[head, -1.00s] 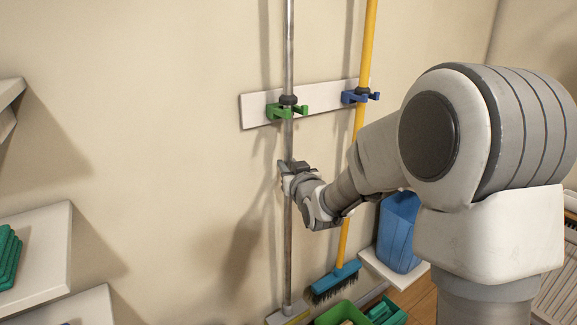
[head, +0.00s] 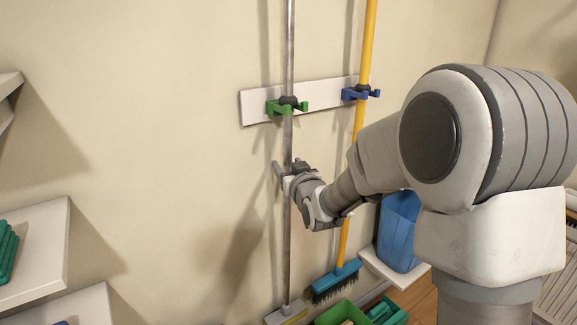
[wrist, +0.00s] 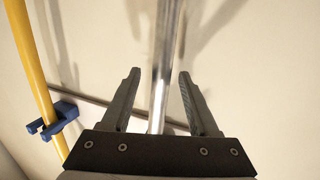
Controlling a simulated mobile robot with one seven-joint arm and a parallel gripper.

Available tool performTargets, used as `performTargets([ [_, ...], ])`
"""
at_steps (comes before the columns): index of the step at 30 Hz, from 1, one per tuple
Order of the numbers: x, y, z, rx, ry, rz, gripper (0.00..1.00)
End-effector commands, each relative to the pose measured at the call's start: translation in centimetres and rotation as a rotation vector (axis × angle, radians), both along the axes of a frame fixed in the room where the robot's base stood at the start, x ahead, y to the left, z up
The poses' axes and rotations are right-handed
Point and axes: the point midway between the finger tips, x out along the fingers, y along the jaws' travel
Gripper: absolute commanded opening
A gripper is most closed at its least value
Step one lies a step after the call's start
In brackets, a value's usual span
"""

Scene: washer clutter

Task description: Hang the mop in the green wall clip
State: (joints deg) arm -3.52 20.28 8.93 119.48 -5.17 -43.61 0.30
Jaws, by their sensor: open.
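The mop is a long grey metal pole (head: 288,220) standing upright along the wall, with its flat head (head: 287,316) low at the bottom of the head view. The green wall clip (head: 287,107) is on a white rail, and the pole's dark collar sits in it between its prongs. My gripper (head: 283,170) is at the pole below the clip. In the wrist view the two fingers (wrist: 155,95) are spread, with the pole (wrist: 163,70) passing between them and a gap on both sides.
A yellow-handled broom (head: 358,140) hangs in the blue clip (head: 360,93) to the right. A blue bin (head: 399,232) and a green crate (head: 342,313) stand low at the right. White shelves (head: 35,255) are at the left. The wall between is bare.

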Motion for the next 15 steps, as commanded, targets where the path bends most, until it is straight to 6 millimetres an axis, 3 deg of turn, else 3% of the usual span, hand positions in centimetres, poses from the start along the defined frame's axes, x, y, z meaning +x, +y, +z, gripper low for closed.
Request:
performTargets([
  [8, -1.4, -0.4, 0.1, -0.002, 0.004, 0.0, 0.61],
  [15, -5.8, -1.7, 0.7, -0.001, 0.001, -0.001, 0.61],
])
